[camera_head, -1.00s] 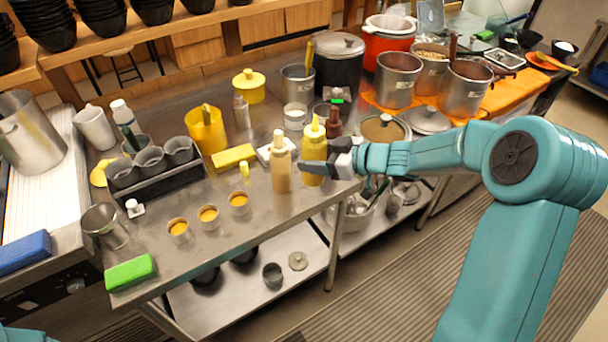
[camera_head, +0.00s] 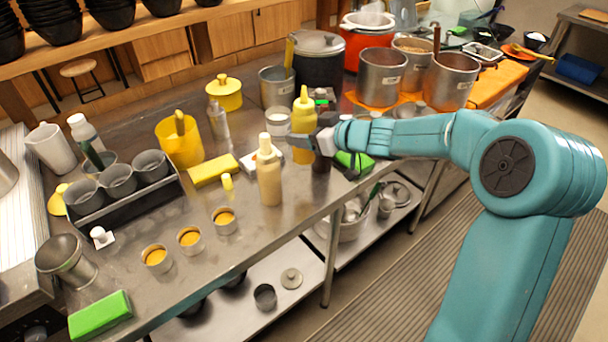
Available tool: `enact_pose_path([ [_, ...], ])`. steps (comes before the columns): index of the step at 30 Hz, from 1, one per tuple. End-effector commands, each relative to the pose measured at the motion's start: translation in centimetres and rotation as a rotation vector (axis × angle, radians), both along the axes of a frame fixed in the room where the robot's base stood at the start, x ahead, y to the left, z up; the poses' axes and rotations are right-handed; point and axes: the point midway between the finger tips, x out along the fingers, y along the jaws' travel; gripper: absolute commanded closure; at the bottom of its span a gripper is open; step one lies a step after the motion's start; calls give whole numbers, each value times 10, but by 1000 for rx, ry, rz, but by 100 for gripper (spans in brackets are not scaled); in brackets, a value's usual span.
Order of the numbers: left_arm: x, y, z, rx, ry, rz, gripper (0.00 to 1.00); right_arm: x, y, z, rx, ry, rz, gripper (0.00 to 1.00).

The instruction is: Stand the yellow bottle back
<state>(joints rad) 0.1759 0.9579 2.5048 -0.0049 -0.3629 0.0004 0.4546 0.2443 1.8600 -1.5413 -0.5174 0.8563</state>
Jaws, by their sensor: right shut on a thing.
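The yellow bottle (camera_head: 304,115) stands upright at the right part of the steel table (camera_head: 215,265), with its nozzle up. My right gripper (camera_head: 302,142) comes in from the right and is shut on the bottle's lower body. The gripper and wrist cover part of the bottle, and I cannot tell whether its base touches the table. A cream bottle (camera_head: 269,175) stands in front and to the left, apart from it. My left gripper is out of view.
A green block (camera_head: 355,161) lies just right of my right gripper. A steel pot (camera_head: 276,88) and small white cup (camera_head: 278,121) stand behind the bottle. Three small sauce cups, one of them here (camera_head: 190,239), stand at the front.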

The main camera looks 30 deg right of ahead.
Motion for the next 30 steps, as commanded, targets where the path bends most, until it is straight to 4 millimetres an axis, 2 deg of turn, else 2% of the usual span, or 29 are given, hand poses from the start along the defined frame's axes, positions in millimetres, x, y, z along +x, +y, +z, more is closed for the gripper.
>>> enact_pose_path([
  [1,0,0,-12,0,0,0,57,0,0,-19,2,2,0,48],
  [8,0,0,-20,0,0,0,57,1,1,-40,0,-1,1,48],
  [16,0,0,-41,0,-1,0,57,3,2,-89,1,0,2,48],
  [19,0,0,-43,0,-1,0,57,4,2,-95,0,-1,1,48],
  [30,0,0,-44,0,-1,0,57,4,2,-98,0,-1,1,48],
])
